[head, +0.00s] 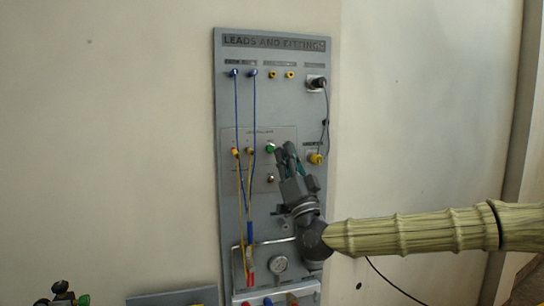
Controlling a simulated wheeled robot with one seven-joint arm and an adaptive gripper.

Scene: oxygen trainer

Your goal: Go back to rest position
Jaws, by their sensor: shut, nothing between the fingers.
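My gripper (283,150) is in front of the grey "LEADS AND FITTINGS" panel (225,200), right of its middle. Its fingers are shut and point up and left, with no object seen between them. The fingertips are close to a green fitting (270,148) on the panel; I cannot tell whether they touch it. My arm comes in from the right edge, and my wrist hides part of the lower right of the panel.
Blue leads (239,115) and yellow leads hang on the panel's left side. A black plug (316,83) with a cord is at its upper right. A round gauge (279,264) sits low. The wall beside is bare.

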